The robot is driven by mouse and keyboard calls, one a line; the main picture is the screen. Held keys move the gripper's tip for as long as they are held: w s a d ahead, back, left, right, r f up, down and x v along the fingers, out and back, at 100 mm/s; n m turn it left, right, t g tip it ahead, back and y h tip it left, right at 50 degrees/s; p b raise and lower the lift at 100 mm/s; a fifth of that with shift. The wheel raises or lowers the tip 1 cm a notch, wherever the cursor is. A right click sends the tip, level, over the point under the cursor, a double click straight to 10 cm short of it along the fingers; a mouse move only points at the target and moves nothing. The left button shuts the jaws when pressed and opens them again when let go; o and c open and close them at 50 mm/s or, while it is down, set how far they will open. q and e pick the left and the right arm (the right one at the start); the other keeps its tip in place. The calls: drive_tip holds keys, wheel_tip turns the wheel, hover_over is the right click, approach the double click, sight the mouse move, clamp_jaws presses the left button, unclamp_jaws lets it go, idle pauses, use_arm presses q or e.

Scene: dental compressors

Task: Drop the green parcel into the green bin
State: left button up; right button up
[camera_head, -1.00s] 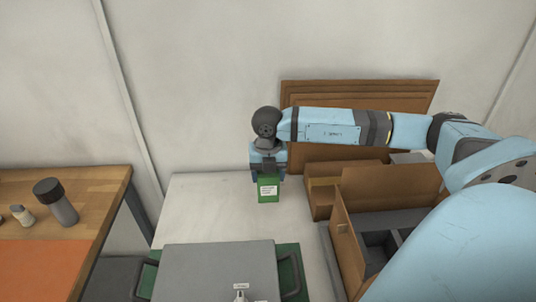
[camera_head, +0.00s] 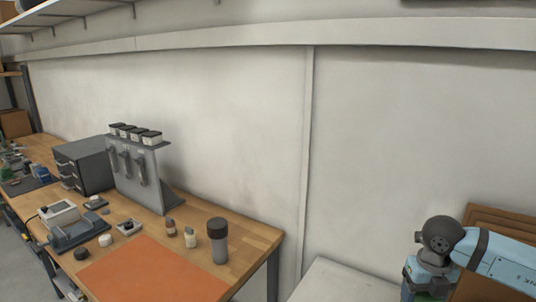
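My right gripper (camera_head: 425,288) is at the bottom right of the head view, its arm coming in from the right. It points down over a pale surface. A bit of the green parcel (camera_head: 407,293) shows at its fingers, cut off by the lower edge of the picture. The gripper is shut on the parcel, as the earlier frame shows more clearly. My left gripper is not in view. No green bin is visible in the current picture.
A wooden workbench (camera_head: 255,235) with an orange mat (camera_head: 155,272) stands at the left. It carries a dark-capped cylinder (camera_head: 218,242), small bottles, a grey stand (camera_head: 140,180) and a dark drawer unit (camera_head: 85,165). The pale surface (camera_head: 335,283) is clear left of the gripper. Brown cardboard (camera_head: 500,222) stands behind the arm.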

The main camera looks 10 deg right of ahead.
drive_tip(key=a+n, duration=0.1)
drive_tip(key=n, duration=0.2)
drive_tip(key=shift+a+r+n, duration=0.1)
drive_tip(key=shift+a+n, duration=0.3)
drive_tip(key=a+n+p, duration=0.1)
drive_tip(key=a+n, duration=0.3)
drive_tip(key=n, duration=0.7)
drive_tip(key=s+a+r+n+p, duration=0.1)
drive_tip(key=a+n, duration=0.4)
drive_tip(key=n, duration=0.7)
drive_tip(key=a+r+n+p, duration=0.1)
drive_tip(key=a+n+p, duration=0.2)
drive_tip(key=n, duration=0.8)
drive_tip(key=shift+s+a, duration=0.35)
drive_tip(key=shift+a, duration=0.7)
drive_tip(key=shift+s+d+f, duration=0.1)
drive_tip(key=shift+s+f, duration=0.05)
